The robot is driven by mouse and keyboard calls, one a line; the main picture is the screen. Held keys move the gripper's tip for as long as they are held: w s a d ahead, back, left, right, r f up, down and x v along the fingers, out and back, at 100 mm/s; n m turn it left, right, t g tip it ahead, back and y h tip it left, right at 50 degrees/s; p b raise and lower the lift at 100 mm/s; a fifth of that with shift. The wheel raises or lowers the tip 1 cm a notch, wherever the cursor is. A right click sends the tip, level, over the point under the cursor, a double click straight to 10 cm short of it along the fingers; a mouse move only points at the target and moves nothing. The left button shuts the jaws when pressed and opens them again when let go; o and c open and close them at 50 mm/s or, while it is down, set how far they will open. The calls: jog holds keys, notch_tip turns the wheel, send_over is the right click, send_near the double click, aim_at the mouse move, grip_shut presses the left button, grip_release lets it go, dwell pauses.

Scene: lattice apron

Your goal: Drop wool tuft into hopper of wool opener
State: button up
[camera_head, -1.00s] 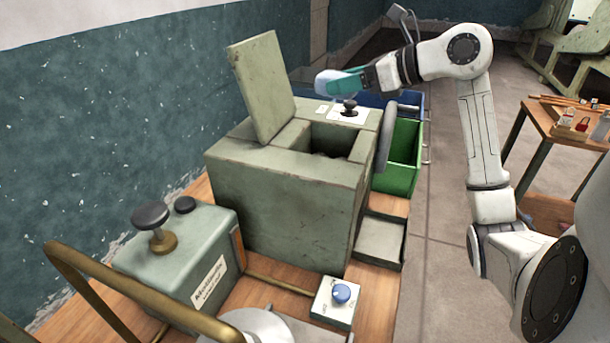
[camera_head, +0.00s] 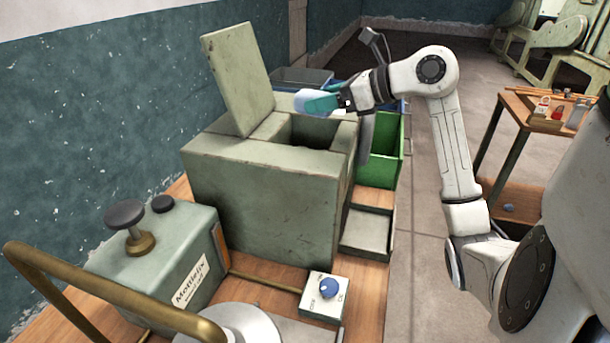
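The wool opener (camera_head: 262,205) is a worn grey-green box in the middle of the head view. Its lid (camera_head: 240,80) stands raised at the left, and the square hopper mouth (camera_head: 306,130) is open and dark inside. My gripper (camera_head: 321,104), with teal fingers, is just above and behind the hopper mouth in the picture. It appears shut on a pale bluish-white wool tuft (camera_head: 304,97), which shows at the fingertips. The fingers' far side is hidden. I cannot tell the exact height of the tuft above the opener.
A green bin (camera_head: 386,172) stands right of the opener, with a shallow tray (camera_head: 366,234) in front of it. A grey-green box with a dark knob (camera_head: 124,213), a brass rail (camera_head: 105,290) and a blue-knob control box (camera_head: 325,298) are nearer. A wooden side table (camera_head: 535,112) is at right.

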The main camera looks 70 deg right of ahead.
jog(key=o, duration=0.6)
jog(key=shift+c, duration=0.2)
jog(key=shift+s, duration=0.1)
jog(key=b+v, duration=0.2)
jog(key=v, duration=0.8)
jog(key=shift+s, duration=0.3)
